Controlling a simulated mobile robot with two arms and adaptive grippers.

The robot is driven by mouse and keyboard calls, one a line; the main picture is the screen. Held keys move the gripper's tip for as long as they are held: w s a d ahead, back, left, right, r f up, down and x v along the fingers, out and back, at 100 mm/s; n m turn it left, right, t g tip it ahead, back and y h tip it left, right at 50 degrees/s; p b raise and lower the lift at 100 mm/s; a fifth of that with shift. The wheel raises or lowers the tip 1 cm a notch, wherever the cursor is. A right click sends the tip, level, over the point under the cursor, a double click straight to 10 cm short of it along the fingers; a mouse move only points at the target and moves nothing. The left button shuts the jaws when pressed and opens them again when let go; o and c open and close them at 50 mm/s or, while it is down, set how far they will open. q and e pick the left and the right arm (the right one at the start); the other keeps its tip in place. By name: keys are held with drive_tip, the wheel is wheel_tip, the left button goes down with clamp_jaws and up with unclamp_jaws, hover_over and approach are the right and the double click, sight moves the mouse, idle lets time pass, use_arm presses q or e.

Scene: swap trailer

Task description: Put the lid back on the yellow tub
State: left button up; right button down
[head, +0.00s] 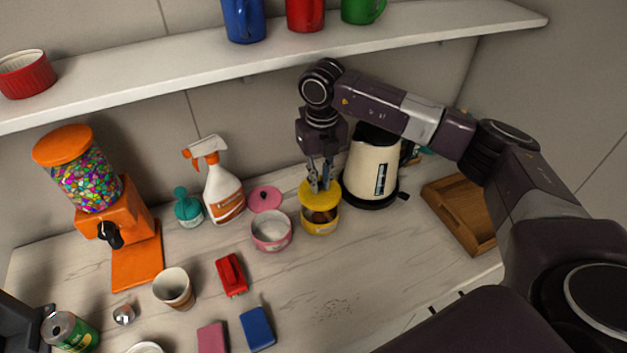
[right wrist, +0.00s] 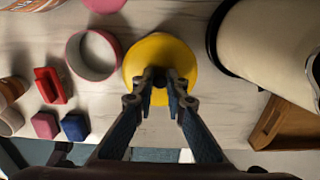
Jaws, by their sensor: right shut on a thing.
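My right gripper (head: 320,186) is shut on the knob of the yellow lid (head: 306,199). The lid also fills the centre of the right wrist view (right wrist: 145,52), under my right fingertips (right wrist: 160,76). The yellow tub (head: 321,229) stands upright on the counter, directly below the lid. Its brown inside shows through a gap at the front, so the lid is not flush on the rim. In the right wrist view the lid hides the tub. My left gripper is not in view.
The cream kettle (head: 372,166) stands close on the right, with a wooden tray (head: 458,217) beyond it. The open pink tub (head: 272,240) is close on the left, its pink lid (head: 265,198) behind it. A spray bottle (head: 222,188) stands farther left. The shelf (head: 270,61) runs above.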

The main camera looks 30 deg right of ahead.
drive_tip(key=shift+f, duration=0.2)
drive_tip(key=shift+s+d+f+b, duration=0.1)
drive_tip(key=shift+f+b, duration=0.45)
drive_tip(key=shift+f, duration=0.25)
wheel_tip(320, 180, down, 2)
drive_tip(key=shift+f+b, duration=0.2)
drive_tip(key=shift+b, duration=0.55)
drive_tip(key=shift+f+b, duration=0.75)
drive_tip(key=shift+f, duration=0.35)
drive_tip(key=shift+r, duration=0.1)
drive_tip(key=shift+f+b, duration=0.25)
drive_tip(key=shift+b, duration=0.25)
idle(0.4)
drive_tip(key=c, duration=1.4)
unclamp_jaws()
